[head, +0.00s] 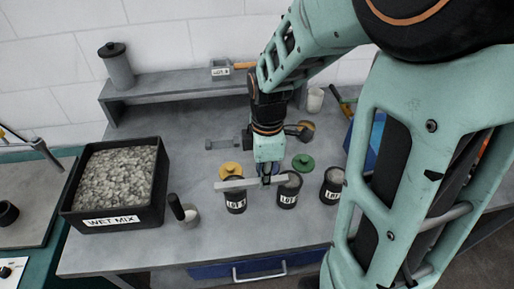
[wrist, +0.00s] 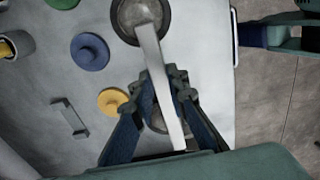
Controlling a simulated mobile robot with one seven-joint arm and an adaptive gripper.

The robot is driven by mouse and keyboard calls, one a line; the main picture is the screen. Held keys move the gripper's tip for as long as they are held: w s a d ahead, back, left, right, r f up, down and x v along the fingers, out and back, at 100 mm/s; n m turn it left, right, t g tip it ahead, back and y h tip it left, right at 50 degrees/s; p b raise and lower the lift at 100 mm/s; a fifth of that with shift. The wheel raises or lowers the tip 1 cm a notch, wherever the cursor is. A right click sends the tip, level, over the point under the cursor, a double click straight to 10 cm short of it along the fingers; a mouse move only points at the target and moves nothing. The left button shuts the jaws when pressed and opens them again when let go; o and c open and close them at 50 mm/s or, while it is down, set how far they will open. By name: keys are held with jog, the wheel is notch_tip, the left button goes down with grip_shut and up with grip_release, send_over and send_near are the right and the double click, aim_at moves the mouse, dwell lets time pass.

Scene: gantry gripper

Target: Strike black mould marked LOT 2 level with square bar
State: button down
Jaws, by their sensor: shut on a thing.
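My gripper (head: 268,180) is shut on a pale square bar (head: 232,185), held level, its length running left to right in the head view. In the wrist view the bar (wrist: 160,70) passes between the fingers (wrist: 160,98). Its far end overlaps the open top of a mould (wrist: 128,14) filled with grey mix. Black moulds with white LOT labels stand in a row: left (head: 236,204), middle (head: 288,199) and right (head: 331,194). The label numbers are too small to read surely. Whether the bar touches a rim cannot be told.
A black WET MIX tub (head: 156,200) of grey lumps stands left. A small black-handled tool (head: 177,208) is upright in front. Yellow (head: 229,170) and green (head: 303,162) discs lie behind the moulds; a blue disc (wrist: 90,51) shows too. A grey shelf (head: 175,88) runs along the back.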

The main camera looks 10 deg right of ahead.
jog(key=shift+w, duration=0.15)
jog(key=shift+w, duration=0.35)
jog(key=shift+w, duration=0.15)
jog(key=shift+w, duration=0.25)
jog(key=shift+w, duration=0.35)
jog(key=shift+s, duration=0.55)
jog(key=shift+s, duration=0.25)
jog(key=shift+s, duration=0.2)
